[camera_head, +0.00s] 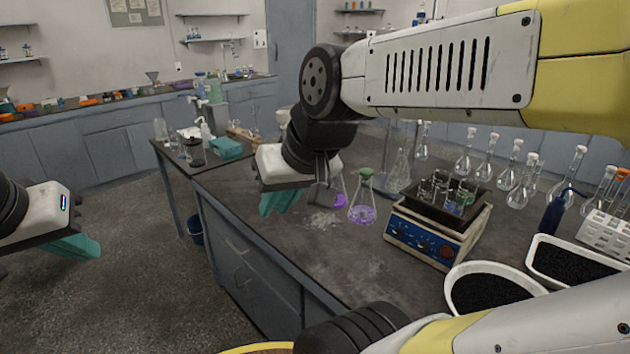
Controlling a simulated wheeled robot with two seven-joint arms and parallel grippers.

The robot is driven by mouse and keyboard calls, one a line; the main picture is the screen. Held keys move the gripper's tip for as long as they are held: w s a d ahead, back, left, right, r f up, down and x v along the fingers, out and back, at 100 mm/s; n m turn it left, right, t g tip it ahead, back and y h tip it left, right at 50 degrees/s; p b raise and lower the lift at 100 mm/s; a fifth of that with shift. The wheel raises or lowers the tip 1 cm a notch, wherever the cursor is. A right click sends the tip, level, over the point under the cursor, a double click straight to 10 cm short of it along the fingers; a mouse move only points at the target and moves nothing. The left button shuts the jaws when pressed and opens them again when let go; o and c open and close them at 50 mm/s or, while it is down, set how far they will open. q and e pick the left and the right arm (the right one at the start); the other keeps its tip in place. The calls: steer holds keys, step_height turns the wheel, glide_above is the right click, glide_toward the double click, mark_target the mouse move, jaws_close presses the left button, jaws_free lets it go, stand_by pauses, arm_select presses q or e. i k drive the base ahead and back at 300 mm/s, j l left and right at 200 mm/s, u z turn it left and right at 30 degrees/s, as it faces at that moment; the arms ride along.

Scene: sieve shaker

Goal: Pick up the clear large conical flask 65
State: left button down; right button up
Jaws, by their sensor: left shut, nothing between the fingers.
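A clear, empty-looking conical flask (399,173) stands on the dark bench, behind a flask with purple liquid (362,207) and left of the shaker. I cannot read any number on it. My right gripper (277,203), with teal fingers, hangs over the bench's left edge, left of the flasks and apart from them. Its finger gap is not clear from this angle. My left gripper (78,246) is shut and empty, over the floor at the far left, away from the bench.
A second purple flask (339,192) is partly hidden by my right gripper. The sieve shaker (435,230) holds small glassware. Several stoppered volumetric flasks (488,157) line the bench back. White trays of black grains (492,289) sit at the right. The bench front left is clear.

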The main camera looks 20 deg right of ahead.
mark_target(362, 211)
steer(key=z, duration=1.35)
steer(key=i+j+u, duration=0.15)
steer(key=i+j, duration=0.35)
